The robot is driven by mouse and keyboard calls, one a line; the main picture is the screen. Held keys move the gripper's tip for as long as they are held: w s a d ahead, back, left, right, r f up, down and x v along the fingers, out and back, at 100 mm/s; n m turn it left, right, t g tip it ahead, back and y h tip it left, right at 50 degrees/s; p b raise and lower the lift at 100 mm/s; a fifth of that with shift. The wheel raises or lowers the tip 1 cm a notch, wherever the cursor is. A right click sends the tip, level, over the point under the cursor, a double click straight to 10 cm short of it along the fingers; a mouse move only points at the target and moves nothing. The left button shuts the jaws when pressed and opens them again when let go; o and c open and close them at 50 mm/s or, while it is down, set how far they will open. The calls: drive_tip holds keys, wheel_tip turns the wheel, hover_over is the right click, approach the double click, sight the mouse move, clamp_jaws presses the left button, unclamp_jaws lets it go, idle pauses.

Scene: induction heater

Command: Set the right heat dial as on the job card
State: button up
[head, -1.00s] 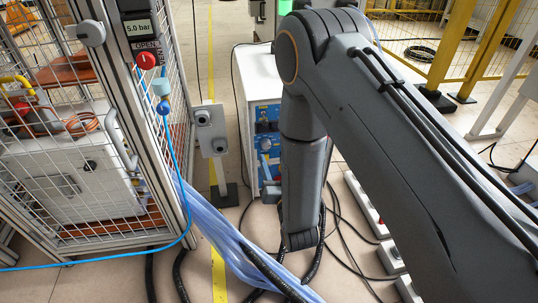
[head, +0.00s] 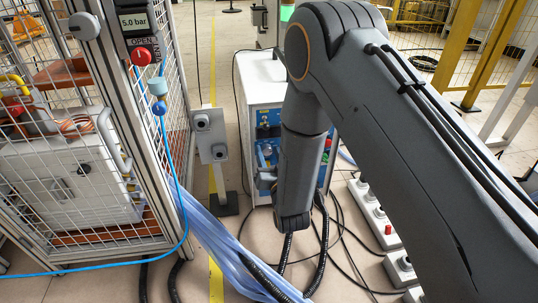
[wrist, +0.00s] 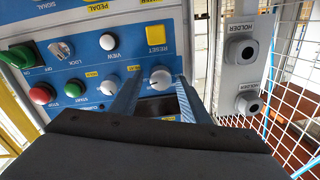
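The heater's blue control panel (wrist: 190,65) fills the upper left of the wrist view, with its lettering upside down. A round pale dial (wrist: 160,78) on it lies between the two fingers of my gripper (wrist: 157,90). The fingers are apart, one on each side of the dial; I cannot tell whether they touch it. The label by this dial is too small to read, so I cannot tell which heat dial it is. In the head view, the heater cabinet (head: 262,78) stands behind my arm, which hides part of its front. I see no readable job card.
On the panel are a yellow reset button (wrist: 157,35), a white view button (wrist: 108,42), a green button (wrist: 75,90) and a red button (wrist: 42,95). A grey holder post (head: 208,130) and wire cage (head: 60,120) stand left. Hoses and cables (head: 215,235) cross the floor.

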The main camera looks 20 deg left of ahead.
drive_tip(key=c, duration=0.9)
drive_tip(key=shift+o, duration=0.2)
drive_tip(key=shift+n+p, duration=0.4)
drive_tip(key=shift+p, duration=0.1)
drive_tip(key=n+p, duration=0.2)
drive_tip(key=p, duration=0.1)
drive_tip(key=shift+s+r+n, duration=0.1)
drive_tip(key=shift+r+n, duration=0.05)
drive_tip(key=shift+n, duration=0.25)
drive_tip(key=n+p, duration=0.4)
drive_tip(key=shift+a+n, duration=0.1)
drive_tip(key=shift+n, duration=0.2)
drive_tip(key=n+p, duration=0.3)
drive_tip(key=n, duration=0.1)
drive_tip(key=shift+a+f+n+h+p, duration=0.15)
drive_tip(key=shift+n+h+p, duration=0.25)
drive_tip(key=shift+n+p, duration=0.95)
drive_tip(key=shift+n, duration=0.35)
